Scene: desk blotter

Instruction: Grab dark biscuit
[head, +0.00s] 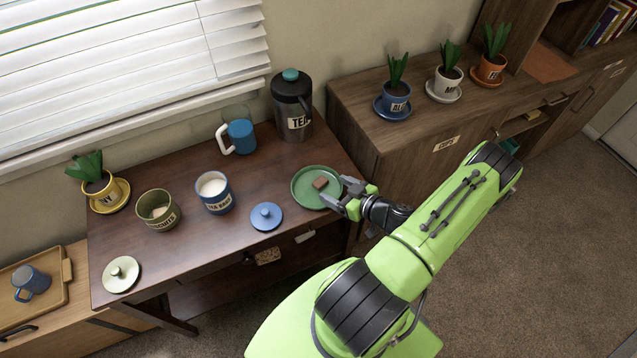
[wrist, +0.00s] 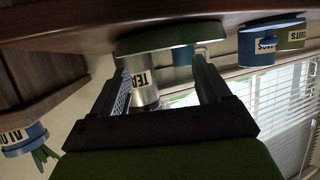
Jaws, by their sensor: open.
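The dark biscuit (head: 320,183) is a small brown block lying on a green plate (head: 309,198) near the right end of the dark table. My gripper (head: 345,193) is at the plate's right edge, a short way right of the biscuit, with its fingers apart and nothing between them. The wrist view is upside down; the two open fingers (wrist: 160,78) point toward the plate's green underside or rim (wrist: 175,38). The biscuit does not show in the wrist view.
A blue lid (head: 266,216) lies left of the plate. The tea flask (head: 293,105) stands behind it, with a blue glass mug (head: 237,135) beside it. Two labelled jars (head: 214,193) (head: 158,210) and a cream lid (head: 121,274) are farther left. Potted plants stand on the right cabinet (head: 345,100).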

